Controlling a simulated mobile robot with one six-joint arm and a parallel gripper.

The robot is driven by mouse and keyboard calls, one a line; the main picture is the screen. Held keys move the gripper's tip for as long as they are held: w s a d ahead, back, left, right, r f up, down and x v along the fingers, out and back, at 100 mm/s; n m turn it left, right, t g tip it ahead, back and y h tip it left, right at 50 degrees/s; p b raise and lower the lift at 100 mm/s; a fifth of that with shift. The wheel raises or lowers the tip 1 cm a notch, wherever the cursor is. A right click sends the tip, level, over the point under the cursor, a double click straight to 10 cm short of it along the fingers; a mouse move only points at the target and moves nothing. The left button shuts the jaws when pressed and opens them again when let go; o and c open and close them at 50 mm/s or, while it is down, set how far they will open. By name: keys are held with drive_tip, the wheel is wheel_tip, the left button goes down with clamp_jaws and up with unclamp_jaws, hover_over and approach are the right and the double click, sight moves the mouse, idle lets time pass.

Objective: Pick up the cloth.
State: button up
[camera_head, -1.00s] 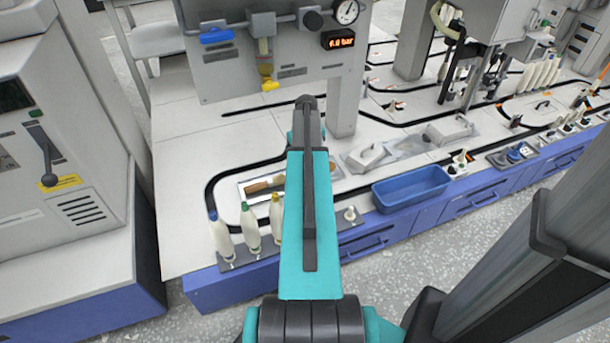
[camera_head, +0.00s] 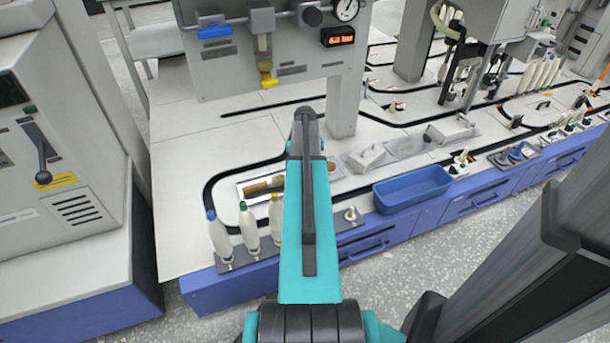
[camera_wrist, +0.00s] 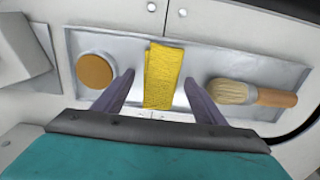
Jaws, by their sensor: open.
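The yellow cloth (camera_wrist: 164,76) lies as a narrow folded strip on a shallow metal tray (camera_wrist: 210,58) in the wrist view. My gripper (camera_wrist: 157,90) is open, with one dark finger on each side of the cloth and a gap on both sides. I cannot tell how high the fingertips are above the tray.
On the tray, a round brown-topped object (camera_wrist: 95,70) lies left of the cloth and a wooden-handled brush (camera_wrist: 250,93) right of it. In the head view, bobbins (camera_head: 249,228) stand at the bench's front edge and a blue bin (camera_head: 412,190) sits to the right.

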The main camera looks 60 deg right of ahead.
drive_tip(key=c, duration=1.1)
drive_tip(key=shift+r, duration=0.15)
drive_tip(key=shift+r+p, duration=0.4)
drive_tip(key=shift+r, duration=0.2)
wheel_tip(320, 180, up, 2)
drive_tip(key=shift+r+p, duration=0.15)
drive_tip(key=shift+p, duration=0.4)
drive_tip(key=s+a+r+p, duration=0.1)
drive_tip(key=s+a+p, duration=0.2)
drive_tip(key=s, duration=1.2)
drive_tip(key=a, duration=0.2)
drive_tip(key=shift+a, duration=0.3)
drive_tip(key=shift+r, duration=0.1)
drive_tip(key=shift+o, duration=1.2)
drive_tip(key=shift+r, duration=0.1)
drive_tip(key=shift+c, duration=0.8)
